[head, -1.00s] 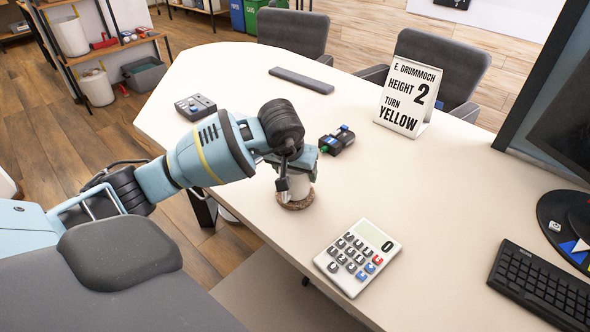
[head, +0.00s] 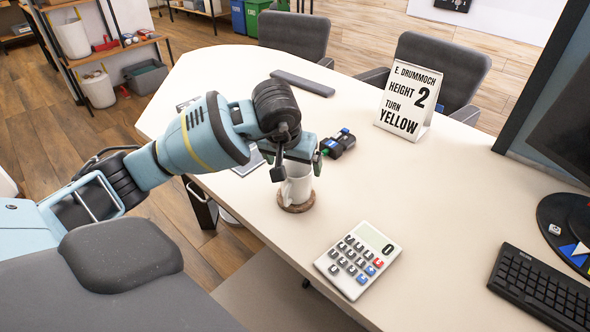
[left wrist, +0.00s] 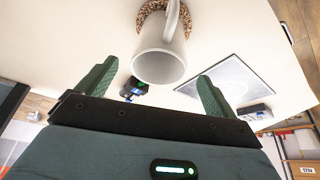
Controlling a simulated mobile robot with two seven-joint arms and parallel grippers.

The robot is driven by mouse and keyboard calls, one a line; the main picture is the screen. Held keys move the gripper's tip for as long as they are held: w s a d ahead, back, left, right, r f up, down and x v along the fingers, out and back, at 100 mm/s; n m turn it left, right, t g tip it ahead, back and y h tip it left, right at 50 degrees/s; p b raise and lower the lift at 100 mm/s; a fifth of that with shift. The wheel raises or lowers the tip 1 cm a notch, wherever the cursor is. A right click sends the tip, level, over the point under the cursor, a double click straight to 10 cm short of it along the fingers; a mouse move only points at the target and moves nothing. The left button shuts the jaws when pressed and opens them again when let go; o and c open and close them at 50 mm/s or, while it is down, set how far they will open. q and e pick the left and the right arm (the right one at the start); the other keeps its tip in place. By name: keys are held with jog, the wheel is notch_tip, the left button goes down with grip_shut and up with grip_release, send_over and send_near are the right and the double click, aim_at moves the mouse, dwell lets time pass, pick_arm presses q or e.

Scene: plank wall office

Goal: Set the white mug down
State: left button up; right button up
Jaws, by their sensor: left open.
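The white mug (head: 299,187) stands upright on a round brown coaster (head: 297,208) near the desk's front edge. My left gripper (head: 297,167) is open just above and behind the mug, with its fingers spread to either side. In the left wrist view the mug (left wrist: 162,58) lies between and beyond the open green fingertips of the gripper (left wrist: 158,74), with clear gaps on both sides. Its handle shows there, over the speckled coaster (left wrist: 151,10). The gripper partly hides the mug's top in the head view. My right gripper is not in view.
A calculator (head: 358,260) lies right of the coaster. A small black device (head: 338,144) lies behind it, and a flat framed panel (left wrist: 232,80) shows beside the mug. A sign (head: 405,100), keyboard (head: 545,284) and monitor stand farther right. The desk's middle is clear.

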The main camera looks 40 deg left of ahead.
pick_arm(q)
jog(key=v, duration=0.6)
